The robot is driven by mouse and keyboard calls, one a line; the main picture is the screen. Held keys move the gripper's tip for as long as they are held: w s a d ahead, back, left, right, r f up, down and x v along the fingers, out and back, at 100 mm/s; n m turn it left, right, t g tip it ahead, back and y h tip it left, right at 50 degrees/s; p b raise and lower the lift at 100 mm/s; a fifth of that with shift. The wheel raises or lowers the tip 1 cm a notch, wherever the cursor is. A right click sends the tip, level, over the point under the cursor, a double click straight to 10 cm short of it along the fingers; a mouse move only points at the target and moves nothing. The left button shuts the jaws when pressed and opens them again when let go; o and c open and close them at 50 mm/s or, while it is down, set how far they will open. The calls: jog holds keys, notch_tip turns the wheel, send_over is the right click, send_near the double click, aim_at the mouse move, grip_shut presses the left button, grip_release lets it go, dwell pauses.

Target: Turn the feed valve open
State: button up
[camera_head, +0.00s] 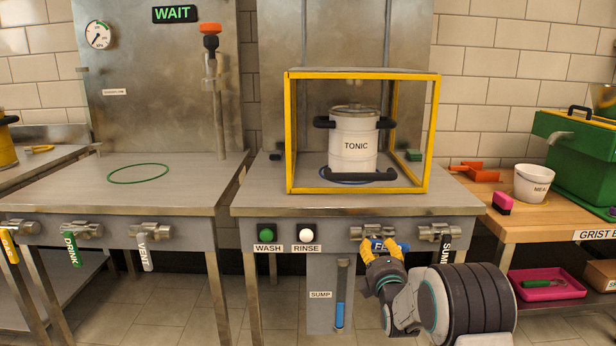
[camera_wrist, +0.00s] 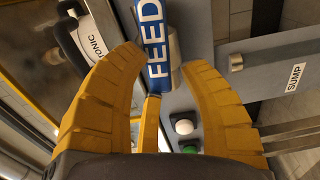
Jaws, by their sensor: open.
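The feed valve's blue handle (camera_head: 402,246), marked FEED, is on the front panel under the yellow-framed cage. It looks roughly sideways in the head view, partly hidden by my gripper. The metal valve body (camera_head: 372,231) is just above it. In the wrist view the blue FEED handle (camera_wrist: 153,40) lies between the spread yellow fingers of my gripper (camera_wrist: 163,62). My gripper (camera_head: 383,252) is open around the handle; I cannot tell whether any finger touches it.
The sump valve (camera_head: 437,233) is close on the right. Green WASH (camera_head: 267,234) and white RINSE (camera_head: 306,235) buttons are left. A TONIC pot (camera_head: 353,145) stands inside the yellow cage (camera_head: 290,130). A sump gauge (camera_head: 340,310) is below. A sign (camera_head: 174,14) reads WAIT.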

jog(key=shift+r, duration=0.1)
jog(key=shift+s, duration=1.1)
jog(key=shift+m, duration=0.5)
jog(key=shift+w, duration=1.1)
